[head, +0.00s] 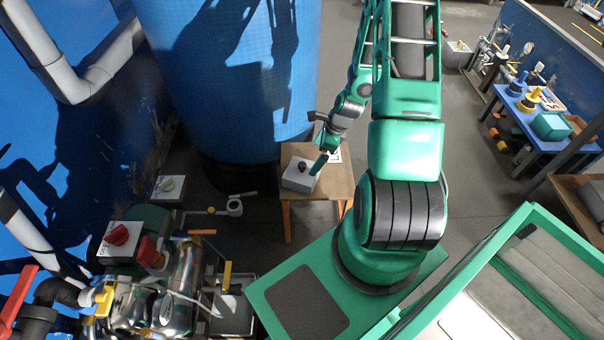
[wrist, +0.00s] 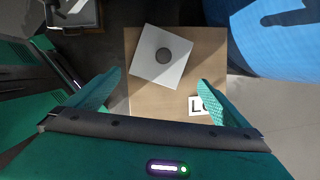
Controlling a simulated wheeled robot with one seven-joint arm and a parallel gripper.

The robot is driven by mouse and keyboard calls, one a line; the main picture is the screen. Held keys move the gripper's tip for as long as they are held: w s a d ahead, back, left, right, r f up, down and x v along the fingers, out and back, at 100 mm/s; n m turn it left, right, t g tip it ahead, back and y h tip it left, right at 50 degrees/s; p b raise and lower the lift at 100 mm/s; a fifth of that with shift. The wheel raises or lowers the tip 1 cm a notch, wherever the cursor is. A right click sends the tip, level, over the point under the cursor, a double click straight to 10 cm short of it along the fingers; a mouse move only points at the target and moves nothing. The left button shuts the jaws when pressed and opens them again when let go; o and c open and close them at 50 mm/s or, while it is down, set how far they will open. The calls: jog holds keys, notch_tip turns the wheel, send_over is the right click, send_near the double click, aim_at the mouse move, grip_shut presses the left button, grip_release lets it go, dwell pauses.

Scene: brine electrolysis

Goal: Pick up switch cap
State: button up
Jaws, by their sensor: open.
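A small dark round cap (head: 301,165), which looks like the switch cap, sits on top of a pale box (head: 297,180). The box stands on a small wooden table (head: 333,186) in front of the blue tank. In the wrist view the cap (wrist: 164,56) is at the middle of the tilted white box top (wrist: 147,67). My gripper (head: 319,163) is close to the box at its right in the head view. In the wrist view my gripper (wrist: 157,82) is open, fingers wide apart and empty, with the cap beyond the fingertips. The cap's height is hard to tell.
A white label card (wrist: 201,105) lies on the table. A large blue tank (head: 232,70) stands close behind it. At left are another switch box (head: 168,187) with a pale knob, a red knob (head: 118,234) and piping. Grey floor is open at the right.

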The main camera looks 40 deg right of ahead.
aim_at(302, 173)
jog(key=f+m, duration=0.1)
jog(key=f, duration=0.2)
jog(key=a+f+m, duration=0.1)
jog(key=shift+w+f+m, duration=0.2)
jog(key=shift+w+m, duration=0.1)
jog(key=shift+w, duration=0.05)
jog(key=shift+w+x, duration=0.15)
jog(key=shift+x, duration=1.55)
jog(key=shift+w+x, duration=0.2)
jog(key=shift+x, duration=1.5)
jog(key=shift+w+x, duration=0.15)
jog(key=shift+x, duration=1.5)
jog(key=shift+a+r, duration=0.15)
jog(key=shift+c, duration=0.3)
jog(key=c, duration=0.8)
jog(key=shift+r+t, duration=0.15)
jog(key=shift+t, duration=0.15)
